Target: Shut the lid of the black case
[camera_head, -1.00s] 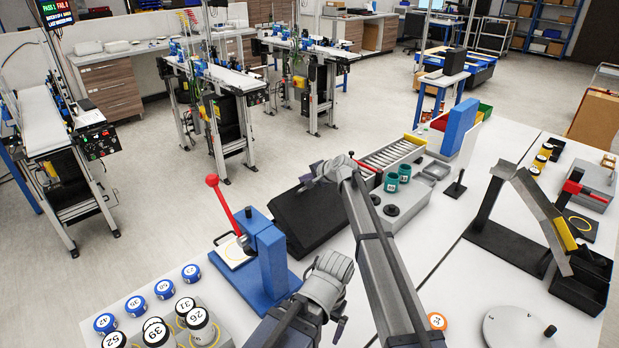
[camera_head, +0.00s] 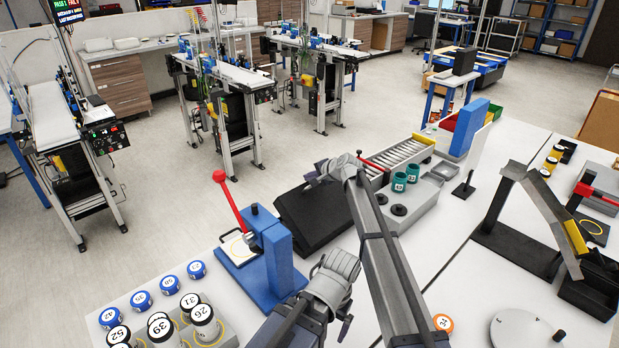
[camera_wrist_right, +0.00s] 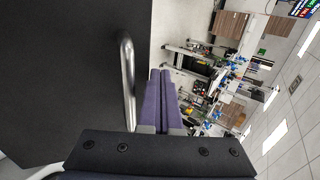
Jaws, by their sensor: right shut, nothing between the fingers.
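The black case (camera_head: 310,218) lies on the white bench as a dark, tilted slab in the middle of the head view. My arm crosses its right side, and I cannot tell how far its lid is open. In the right wrist view a large flat black panel (camera_wrist_right: 60,70), likely part of the case, fills the left side, with a curved metal handle (camera_wrist_right: 128,82) at its edge. My right gripper (camera_head: 313,178) is at the far upper edge of the case. Its purple fingers (camera_wrist_right: 160,100) are shut and empty, close beside the handle; contact is unclear. My left gripper is not seen.
A blue press (camera_head: 273,255) with a red lever stands just left of the case. Numbered pucks (camera_head: 139,301) sit at front left. A grey tray with green cups (camera_head: 398,182) is right of the case.

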